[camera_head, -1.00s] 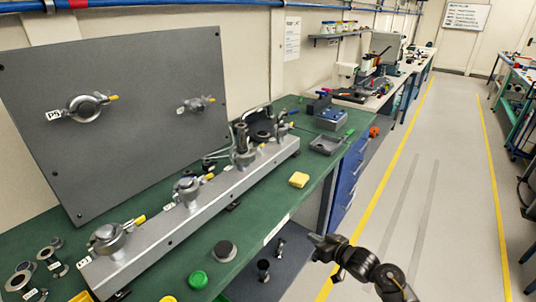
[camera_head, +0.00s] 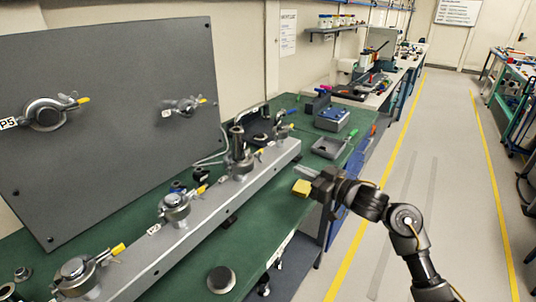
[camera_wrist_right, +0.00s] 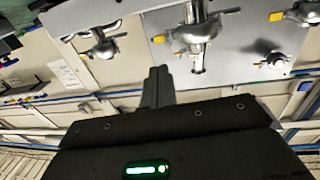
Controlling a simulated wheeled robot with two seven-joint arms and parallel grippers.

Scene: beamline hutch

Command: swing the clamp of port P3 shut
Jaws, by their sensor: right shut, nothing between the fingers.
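A grey rail on the bench carries several clamped ports. I take the port with the tall metal fitting (camera_head: 239,151), third from the front, as P3; its label is too small to read. A yellow-tipped lever (camera_head: 259,152) shows at its right side. I cannot tell how far its clamp stands open. In the right wrist view a port with a tall fitting (camera_wrist_right: 197,33) hangs upside down, with a yellow tip to its left. My right gripper (camera_head: 310,178) is shut and empty, beyond the bench side of the rail, apart from the ports. It also shows in the wrist view (camera_wrist_right: 157,72).
An upright grey panel (camera_head: 110,120) with two ports stands behind the rail. A dark round piece (camera_head: 221,279) lies in front.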

